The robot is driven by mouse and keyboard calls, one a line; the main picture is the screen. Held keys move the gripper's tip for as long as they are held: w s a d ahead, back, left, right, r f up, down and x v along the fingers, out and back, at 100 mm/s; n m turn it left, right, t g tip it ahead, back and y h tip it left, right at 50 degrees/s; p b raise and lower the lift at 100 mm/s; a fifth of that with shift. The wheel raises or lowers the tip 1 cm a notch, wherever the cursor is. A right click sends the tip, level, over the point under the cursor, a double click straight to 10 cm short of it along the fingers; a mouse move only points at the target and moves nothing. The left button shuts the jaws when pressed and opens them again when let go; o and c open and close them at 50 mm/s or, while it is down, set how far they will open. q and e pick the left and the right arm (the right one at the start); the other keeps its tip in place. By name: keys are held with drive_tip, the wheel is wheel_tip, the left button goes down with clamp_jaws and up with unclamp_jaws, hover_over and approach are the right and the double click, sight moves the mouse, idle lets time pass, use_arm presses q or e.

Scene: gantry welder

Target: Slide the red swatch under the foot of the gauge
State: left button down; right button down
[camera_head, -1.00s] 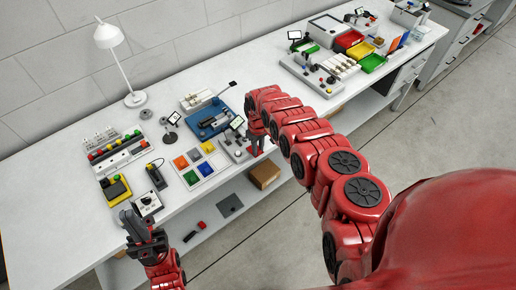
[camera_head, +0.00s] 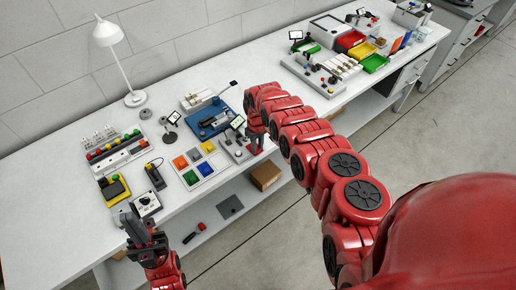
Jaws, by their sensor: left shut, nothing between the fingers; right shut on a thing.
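My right gripper (camera_head: 255,150) is at the front edge of the table, beside a small grey device with a tilted screen (camera_head: 236,152), which looks like the gauge. The fingers are small and mostly hidden by my red wrist. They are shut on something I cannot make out. I see no red swatch; it may be hidden at my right gripper. The swatch board (camera_head: 211,178) lies left of the gauge with orange, grey, yellow, green and blue squares, and one pale place at its right. The gauge's foot is too small to make out. My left gripper (camera_head: 124,216) is shut and empty beside a white dial box (camera_head: 147,203).
A blue fixture (camera_head: 206,120) stands behind the gauge. A black handheld device (camera_head: 155,177), a yellow-edged box (camera_head: 115,190) and a button strip (camera_head: 118,152) are at the left. A lamp (camera_head: 134,99) stands at the back. Bare tabletop lies at the front left.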

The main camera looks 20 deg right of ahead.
drive_tip(key=shift+w+a+f+b, duration=0.15)
drive_tip(key=shift+w+b, duration=0.25)
drive_tip(key=shift+b, duration=0.5)
drive_tip(key=shift+w+b, duration=0.15)
drive_tip(key=shift+b, duration=0.2)
drive_tip(key=shift+w+a+b, duration=0.25)
drive_tip(key=shift+w+b, duration=0.2)
drive_tip(key=shift+b, duration=0.8)
drive_tip(key=shift+w+b, duration=0.15)
drive_tip(key=shift+b, duration=0.5)
drive_tip(key=shift+w+b, duration=0.1)
drive_tip(key=shift+b, duration=0.25)
drive_tip(key=shift+w+b, duration=0.1)
drive_tip(key=shift+b, duration=0.25)
drive_tip(key=shift+w+d+r+b, duration=0.2)
drive_tip(key=shift+w+b, duration=0.15)
drive_tip(key=shift+b, duration=0.7)
